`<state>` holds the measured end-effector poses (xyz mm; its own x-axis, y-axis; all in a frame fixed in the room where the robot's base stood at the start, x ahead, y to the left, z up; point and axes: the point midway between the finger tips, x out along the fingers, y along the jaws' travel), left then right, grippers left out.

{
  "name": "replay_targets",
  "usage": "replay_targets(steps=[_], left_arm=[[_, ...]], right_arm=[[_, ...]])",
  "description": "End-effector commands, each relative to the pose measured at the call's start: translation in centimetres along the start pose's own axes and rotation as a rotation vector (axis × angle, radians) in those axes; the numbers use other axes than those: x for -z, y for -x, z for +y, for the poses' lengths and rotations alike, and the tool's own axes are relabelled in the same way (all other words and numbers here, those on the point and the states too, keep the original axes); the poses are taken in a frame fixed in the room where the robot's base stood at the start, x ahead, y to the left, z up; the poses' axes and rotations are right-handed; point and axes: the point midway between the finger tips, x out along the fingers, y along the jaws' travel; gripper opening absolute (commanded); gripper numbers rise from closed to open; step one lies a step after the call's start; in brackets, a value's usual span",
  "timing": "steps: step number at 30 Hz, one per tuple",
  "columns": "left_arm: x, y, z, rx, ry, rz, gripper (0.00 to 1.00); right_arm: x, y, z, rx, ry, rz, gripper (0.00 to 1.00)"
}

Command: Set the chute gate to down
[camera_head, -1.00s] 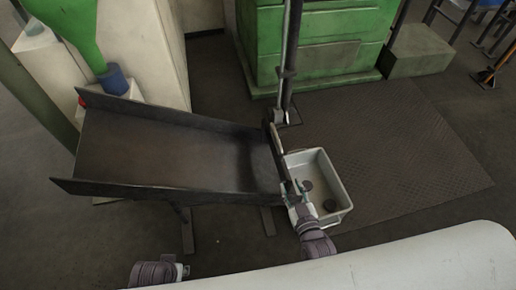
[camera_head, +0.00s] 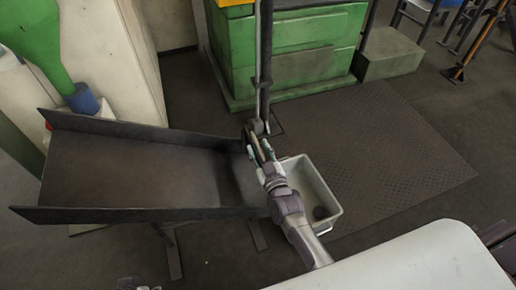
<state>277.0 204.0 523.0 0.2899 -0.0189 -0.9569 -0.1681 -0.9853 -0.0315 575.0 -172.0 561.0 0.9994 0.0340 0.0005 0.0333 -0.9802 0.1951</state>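The dark metal chute (camera_head: 135,170) slopes toward a pale bin at its right end. The chute gate (camera_head: 256,148) is at that end, beside a dark upright post; my gripper covers most of it, so its position is hard to read. My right gripper (camera_head: 259,150) reaches up from below and its fingers are at the gate, overlapping it in the view. Whether they are closed on it cannot be told. My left gripper (camera_head: 137,286) shows only as a sliver at the bottom edge, its fingers unclear.
A dark post (camera_head: 263,60) rises behind the gate. A green machine (camera_head: 290,50) stands at the back. The floor plate (camera_head: 400,150) to the right is clear.

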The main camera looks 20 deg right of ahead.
Motion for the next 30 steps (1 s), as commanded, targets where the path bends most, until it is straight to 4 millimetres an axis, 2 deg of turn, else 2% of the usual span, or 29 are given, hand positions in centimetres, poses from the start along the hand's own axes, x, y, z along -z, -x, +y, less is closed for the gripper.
replay_targets(steps=[5,13,20,21,30], left_arm=[[-0.01,0.93,-0.04,0.001,0.001,0.004,0.39],[0.01,1.10,-0.05,0.001,0.001,0.004,0.39],[0.01,1.10,-0.05,0.001,0.001,0.004,0.39],[0.02,1.10,-0.06,0.001,0.001,0.004,0.39],[0.02,1.08,-0.06,0.001,0.001,0.005,0.39]], right_arm=[[-0.04,-1.19,-0.01,0.000,0.000,-0.001,0.39],[0.01,-1.29,0.01,0.000,0.000,-0.001,0.39],[0.00,-1.27,0.01,0.000,0.000,-0.001,0.03],[0.00,-1.27,0.01,0.000,0.000,-0.001,0.00],[-0.02,-1.26,0.01,0.000,0.000,-0.001,0.00]])
